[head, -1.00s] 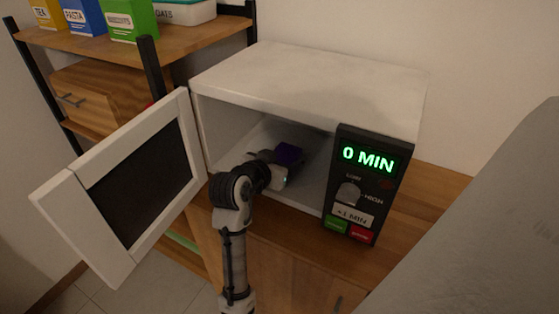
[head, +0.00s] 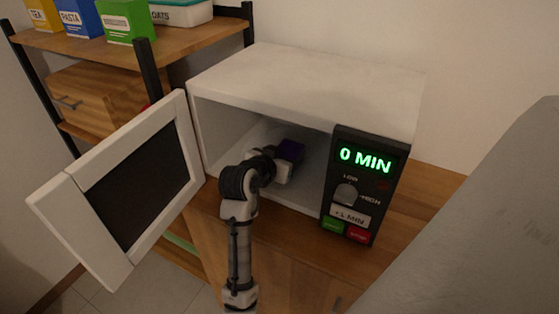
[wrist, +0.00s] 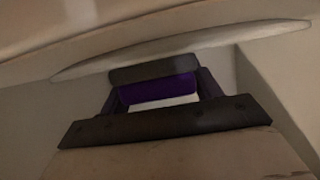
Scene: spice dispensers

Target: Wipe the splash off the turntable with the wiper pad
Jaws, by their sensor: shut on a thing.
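The microwave stands open, and my arm reaches into its cavity from the front. My gripper (wrist: 155,95) is shut on the purple wiper pad (head: 291,150), which also shows between the fingers in the wrist view (wrist: 158,89). The turntable (wrist: 180,47) shows in the wrist view as a pale, thin-edged disc just beyond the gripper. I cannot tell whether the pad touches it. In the head view my arm and the pad hide the turntable. No splash can be made out in either view.
The microwave's door (head: 128,185) hangs open to the left. Its control panel (head: 358,190) reads 0 MIN on the right. The cavity walls (head: 225,127) are close around my arm. A shelf (head: 150,48) with food boxes stands at the back left.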

